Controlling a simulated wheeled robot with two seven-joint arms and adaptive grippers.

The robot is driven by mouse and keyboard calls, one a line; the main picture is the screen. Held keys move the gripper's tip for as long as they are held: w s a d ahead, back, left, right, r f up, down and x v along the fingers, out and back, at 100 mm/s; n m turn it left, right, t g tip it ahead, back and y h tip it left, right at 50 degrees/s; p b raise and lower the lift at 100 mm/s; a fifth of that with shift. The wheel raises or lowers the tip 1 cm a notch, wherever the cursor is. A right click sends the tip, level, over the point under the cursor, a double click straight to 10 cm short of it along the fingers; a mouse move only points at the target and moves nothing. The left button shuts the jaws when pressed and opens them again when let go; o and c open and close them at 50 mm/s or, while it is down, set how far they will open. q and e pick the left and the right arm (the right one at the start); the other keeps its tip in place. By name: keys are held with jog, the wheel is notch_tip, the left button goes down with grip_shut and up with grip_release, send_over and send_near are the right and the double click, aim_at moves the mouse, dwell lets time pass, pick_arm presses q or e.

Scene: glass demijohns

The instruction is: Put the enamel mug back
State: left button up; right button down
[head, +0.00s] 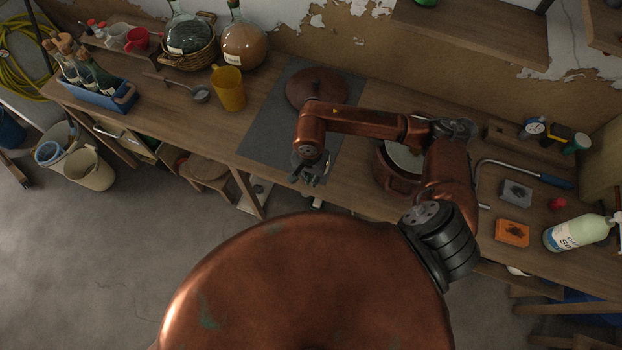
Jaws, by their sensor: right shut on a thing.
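My right gripper (312,178) hangs at the front edge of the bench, by the grey mat, pointing down. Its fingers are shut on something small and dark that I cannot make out. A red mug (137,40) and a pale mug (115,36) stand side by side on a small wooden rack at the back left. I cannot tell which mug is the enamel one. A yellow jug (228,90) stands on the bench left of the mat. My left gripper is not in view.
A brown lid (316,86) lies on the grey mat (262,125). Glass demijohns (243,44) stand at the back. A blue crate of bottles (118,100) is at left; a soap bottle (578,233) is at right.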

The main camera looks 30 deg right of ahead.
jog(key=shift+w+d+f, duration=0.3)
jog(key=shift+w+f, duration=0.45)
jog(key=shift+f, duration=0.2)
notch_tip(320, 180, down, 3)
jog(key=shift+w+f+p, duration=0.15)
jog(key=shift+p, duration=0.5)
jog(key=shift+f, duration=0.1)
jog(key=shift+f, duration=0.1)
jog(key=c, duration=2.1)
grip_release()
